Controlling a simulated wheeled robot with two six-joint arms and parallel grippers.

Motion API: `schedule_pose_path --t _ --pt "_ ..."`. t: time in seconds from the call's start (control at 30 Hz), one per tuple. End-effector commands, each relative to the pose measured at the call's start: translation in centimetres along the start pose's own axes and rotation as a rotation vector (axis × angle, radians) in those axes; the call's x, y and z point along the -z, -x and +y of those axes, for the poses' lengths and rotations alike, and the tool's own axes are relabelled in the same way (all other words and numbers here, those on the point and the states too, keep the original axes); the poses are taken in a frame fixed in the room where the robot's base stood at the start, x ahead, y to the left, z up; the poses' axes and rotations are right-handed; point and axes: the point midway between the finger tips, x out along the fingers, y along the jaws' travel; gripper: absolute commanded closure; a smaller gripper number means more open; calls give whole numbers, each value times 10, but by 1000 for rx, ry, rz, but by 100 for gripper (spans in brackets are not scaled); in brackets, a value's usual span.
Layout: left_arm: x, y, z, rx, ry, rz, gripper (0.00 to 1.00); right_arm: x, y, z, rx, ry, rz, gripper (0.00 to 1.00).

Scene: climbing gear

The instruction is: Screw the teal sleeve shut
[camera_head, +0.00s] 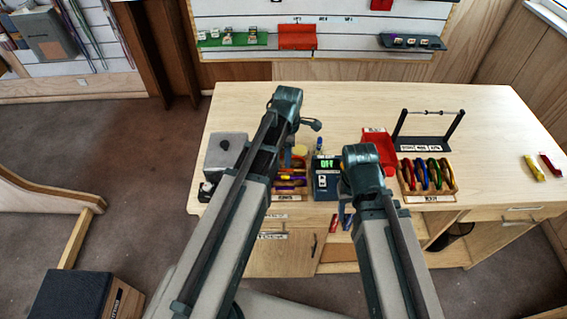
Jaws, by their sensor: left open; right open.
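I cannot make out a teal sleeve with certainty. A wooden rack (428,197) on the right of the bench holds several coloured carabiner-like pieces, among them a blue one (408,173) and a green one (434,170); their sleeves are too small to read. My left gripper (290,158) points down over the bench near the small tray of coloured pieces, open, mostly hidden behind my arm. My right gripper (346,208) is low near the bench's front edge, left of the rack, open, largely hidden by my arm. I see nothing held in either.
A red bin (379,150) and a dark stand with a crossbar (430,141) are behind. A grey box (226,150) is at left. Yellow (534,168) and red (550,164) pieces lie far right.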

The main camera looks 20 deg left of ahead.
Motion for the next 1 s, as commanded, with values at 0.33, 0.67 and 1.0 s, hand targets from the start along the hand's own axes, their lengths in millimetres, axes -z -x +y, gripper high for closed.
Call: schedule_pose_path --t 0.33,0.67,1.0 --pt "-1 10 0 0 0 0 45 -1 10 1 0 0 0 50" --pt "-1 10 2 0 0 0 45 -1 10 1 0 0 0 50" --pt "-1 10 9 0 0 0 45 -1 10 1 0 0 0 50"
